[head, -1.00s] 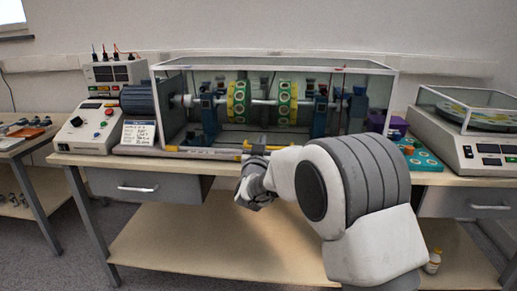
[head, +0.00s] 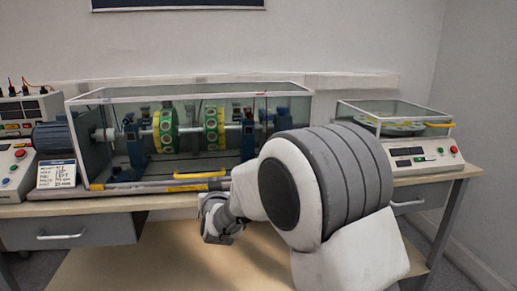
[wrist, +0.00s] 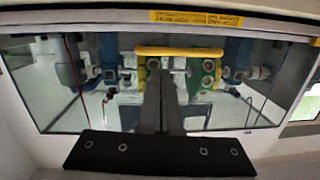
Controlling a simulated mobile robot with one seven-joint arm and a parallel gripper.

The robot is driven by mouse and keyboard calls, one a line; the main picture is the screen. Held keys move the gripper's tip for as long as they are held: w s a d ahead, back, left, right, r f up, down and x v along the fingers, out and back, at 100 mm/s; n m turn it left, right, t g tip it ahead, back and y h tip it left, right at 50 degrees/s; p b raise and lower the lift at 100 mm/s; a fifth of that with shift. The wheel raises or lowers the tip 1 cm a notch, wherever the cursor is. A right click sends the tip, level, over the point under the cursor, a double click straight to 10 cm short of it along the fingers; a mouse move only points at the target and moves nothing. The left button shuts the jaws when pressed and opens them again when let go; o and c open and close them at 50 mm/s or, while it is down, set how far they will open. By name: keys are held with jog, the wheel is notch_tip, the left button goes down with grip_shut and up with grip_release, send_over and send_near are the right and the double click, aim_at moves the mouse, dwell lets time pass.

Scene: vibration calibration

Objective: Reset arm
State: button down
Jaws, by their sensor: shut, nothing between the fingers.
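My arm reaches forward over the front of the bench in the head view. My gripper (head: 216,220) hangs at the bench's front edge, in front of the clear-walled rotor enclosure (head: 285,92). In the wrist view, the two dark fingers of my gripper (wrist: 159,95) lie together with nothing between them. They point toward the enclosure, whose yellow handle (wrist: 180,51) shows just beyond the tips. Part of the enclosure's right end is hidden behind my arm in the head view.
A second glass-covered machine (head: 425,152) stands at the right on the bench. Drawers (head: 70,235) hang under the bench top, above a wooden lower shelf (head: 165,265). Open floor shows at the right.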

jog(key=s+d+r+g, duration=0.3)
jog(key=s+d+r, duration=0.2)
jog(key=s+d, duration=0.3)
jog(key=s+d+f+m+g+h, duration=0.1)
jog(key=s+d+g, duration=0.1)
jog(key=s+d, duration=0.65)
jog(key=s+d+f+g+h, duration=0.1)
jog(key=s+d+g+h, duration=0.3)
jog(key=s, duration=0.7)
jog(key=s+d+f+m+g+y, duration=0.1)
jog(key=s+d, duration=0.7)
jog(key=s, duration=0.2)
notch_tip(320, 180, up, 25)
jog(key=s+p, duration=0.1)
jog(key=p, duration=2.5)
jog(key=shift+d+g, duration=0.15)
jog(key=shift+g, duration=0.15)
jog(key=shift+r, duration=0.1)
